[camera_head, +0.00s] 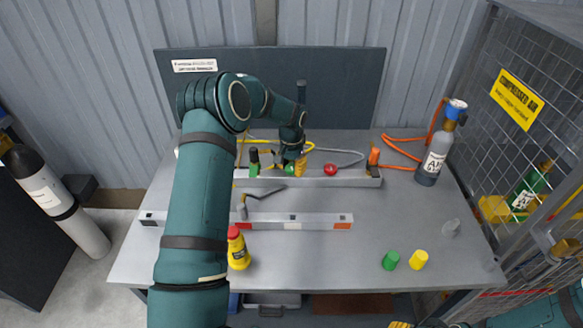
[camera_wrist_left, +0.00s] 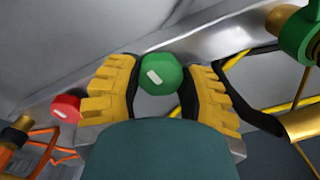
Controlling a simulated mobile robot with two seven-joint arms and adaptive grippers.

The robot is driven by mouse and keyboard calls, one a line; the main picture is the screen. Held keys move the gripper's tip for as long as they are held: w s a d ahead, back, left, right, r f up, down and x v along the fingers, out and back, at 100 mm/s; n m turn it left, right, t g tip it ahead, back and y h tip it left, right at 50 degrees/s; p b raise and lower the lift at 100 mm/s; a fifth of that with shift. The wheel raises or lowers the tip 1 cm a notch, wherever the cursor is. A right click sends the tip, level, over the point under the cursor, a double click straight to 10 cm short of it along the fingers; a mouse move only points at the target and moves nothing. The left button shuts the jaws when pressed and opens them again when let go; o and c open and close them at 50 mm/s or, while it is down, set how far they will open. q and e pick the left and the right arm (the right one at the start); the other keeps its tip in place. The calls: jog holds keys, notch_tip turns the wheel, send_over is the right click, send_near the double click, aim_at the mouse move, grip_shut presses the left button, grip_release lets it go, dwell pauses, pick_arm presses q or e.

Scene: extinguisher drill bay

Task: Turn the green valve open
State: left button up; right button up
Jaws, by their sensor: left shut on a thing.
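The green valve (camera_head: 289,171) is a round green knob on the grey rail along the back of the bench. My left gripper (camera_head: 297,165) reaches down over it from above. In the left wrist view the green valve (camera_wrist_left: 160,75) sits between the two yellow fingers of my left gripper (camera_wrist_left: 158,88), with a white mark on its face. The fingers are closed around its sides. In the head view the gripper hides part of the knob. Part of my right arm (camera_head: 535,310) shows at the lower right; its gripper is at most a sliver at the bottom edge.
A red knob (camera_head: 330,169) is close by on the rail (camera_head: 350,182), with an orange-topped fitting (camera_head: 374,157) to its right. A yellow bottle (camera_head: 238,252), a green cup (camera_head: 390,260) and a yellow cup (camera_head: 418,259) stand nearer the front. A mesh cage (camera_head: 500,140) borders the right side.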

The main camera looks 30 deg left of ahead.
pick_arm(q)
jog(key=n, duration=0.3)
jog(key=shift+n, duration=0.3)
jog(key=n, duration=0.4)
jog(key=shift+n, duration=0.3)
jog(key=n, duration=0.4)
jog(key=shift+p, duration=0.3)
jog(key=shift+n+p, duration=0.3)
jog(key=shift+n, duration=1.4)
jog(key=o, duration=1.2)
